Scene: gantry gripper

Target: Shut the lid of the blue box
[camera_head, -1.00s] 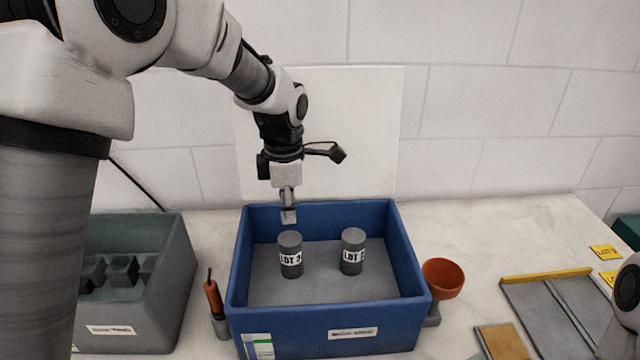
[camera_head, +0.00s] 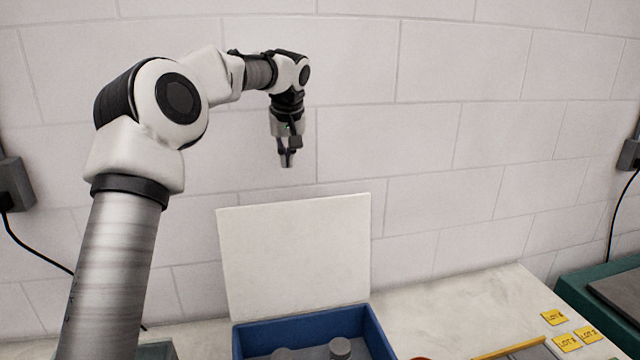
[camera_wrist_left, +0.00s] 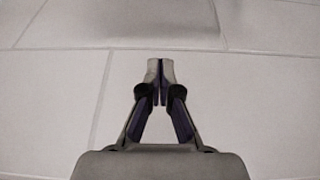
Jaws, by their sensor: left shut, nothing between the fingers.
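The blue box (camera_head: 364,317) stands on the counter at the bottom of the head view, its near part cut off. Its white lid (camera_head: 295,255) stands up open at the back of the box. Tops of grey cylinders (camera_head: 340,347) show inside the box. My left gripper (camera_head: 287,163) is shut and empty, above the lid's top edge and in front of the tiled wall. The left wrist view shows its closed fingertips (camera_wrist_left: 160,68) against the wall tiles, with no lid or box in sight. My right gripper is not in view.
The pale counter (camera_head: 450,303) right of the box is partly clear. Several yellow labels (camera_head: 566,342) lie at the right, beside a green case (camera_head: 600,295). The tiled wall (camera_head: 470,150) rises close behind. A grey bin's edge (camera_head: 158,350) shows at bottom left.

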